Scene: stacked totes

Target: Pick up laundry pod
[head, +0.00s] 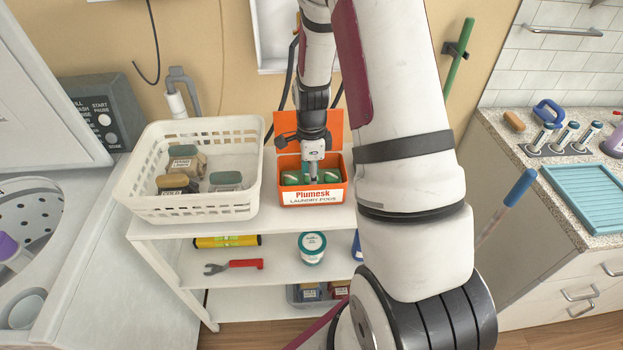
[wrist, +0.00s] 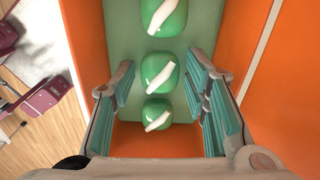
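Several green laundry pods with white swirls lie in a row inside an orange box (head: 335,190) labelled "Plumesk Laundry Pods", its lid standing open at the back. In the wrist view the nearest laundry pod (wrist: 157,113) sits between my fingers, with a second pod (wrist: 158,70) and a third pod (wrist: 165,16) beyond it. My gripper (wrist: 160,100) is open, with teal-padded fingers apart on either side of the nearest pod. In the head view my gripper (head: 313,172) points down into the box; the fingertips are partly hidden there.
A white basket (head: 190,208) with several bottles or blocks stands just left of the box on the white shelf unit (head: 280,232). Lower shelves hold a red-handled wrench (head: 240,265) and a round tub (head: 312,246). A counter (head: 560,180) stands at right.

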